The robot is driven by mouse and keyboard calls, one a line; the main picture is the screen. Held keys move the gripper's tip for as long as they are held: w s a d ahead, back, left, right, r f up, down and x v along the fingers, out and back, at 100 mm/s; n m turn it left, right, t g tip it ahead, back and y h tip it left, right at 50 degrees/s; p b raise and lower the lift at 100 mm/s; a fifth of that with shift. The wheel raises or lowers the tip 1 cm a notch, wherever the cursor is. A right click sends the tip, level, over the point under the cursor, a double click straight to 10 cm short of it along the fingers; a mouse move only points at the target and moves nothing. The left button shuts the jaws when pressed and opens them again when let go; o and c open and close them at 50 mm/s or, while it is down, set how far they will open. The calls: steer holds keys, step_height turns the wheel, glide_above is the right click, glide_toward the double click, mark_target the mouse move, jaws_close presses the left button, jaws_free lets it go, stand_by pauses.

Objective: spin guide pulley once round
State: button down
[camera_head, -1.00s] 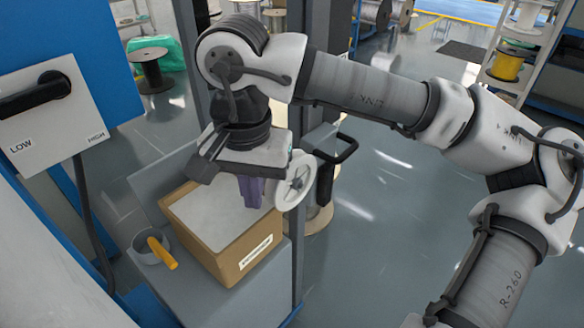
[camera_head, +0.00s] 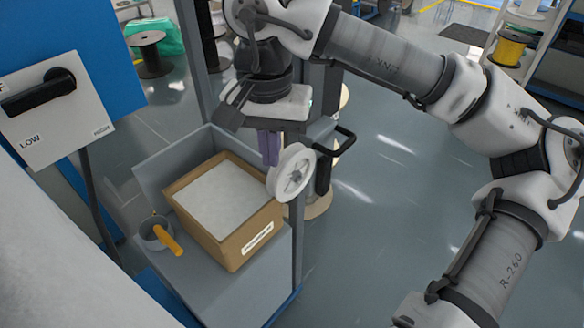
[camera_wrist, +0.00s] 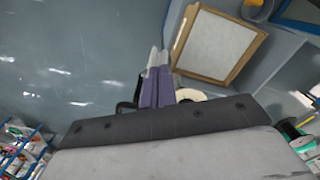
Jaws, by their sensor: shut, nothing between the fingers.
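The guide pulley (camera_head: 291,172) is a white spoked wheel beside the right of a cardboard box, next to a black looped handle. My gripper (camera_head: 269,160) has purple fingers, shut and empty, pointing down at the pulley's upper left rim. They look very close to the rim; I cannot tell whether they touch. In the wrist view the fingers (camera_wrist: 157,95) show side by side, with part of the pale pulley (camera_wrist: 190,94) behind and right of them. The fingers and gripper body hide the rest of the pulley there.
The open cardboard box (camera_head: 245,243) with pale content stands on a grey cart (camera_head: 220,293). A grey cup (camera_head: 151,231) with an orange-handled tool (camera_head: 168,241) is left of it. A grey post (camera_head: 193,60) rises behind. A switch panel (camera_head: 50,105) is at left. Floor at right is open.

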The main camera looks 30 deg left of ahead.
mark_target(269, 189)
steer(key=shift+w+d, duration=0.1)
steer(key=shift+w, duration=0.65)
steer(key=shift+f, duration=0.2)
steer(key=shift+f+b, duration=0.25)
steer(key=shift+b, duration=0.15)
steer(key=shift+s+f+b, duration=0.45)
steer(key=shift+f+b, duration=0.15)
steer(key=shift+f, duration=0.05)
steer(key=shift+s+f+b, duration=0.4)
steer(key=shift+f+b, duration=0.15)
steer(key=shift+f, duration=0.05)
steer(key=f+b, duration=0.2)
steer(key=f, duration=0.1)
steer(key=f+b, duration=0.1)
steer(key=shift+s+f+b, duration=0.35)
steer(key=shift+s+b, duration=0.05)
steer(key=shift+s+r, duration=0.1)
steer(key=shift+s, duration=0.05)
steer(key=shift+s+a, duration=0.15)
steer(key=shift+s, duration=0.45)
steer(key=shift+s+a, duration=0.15)
steer(key=shift+s, duration=0.45)
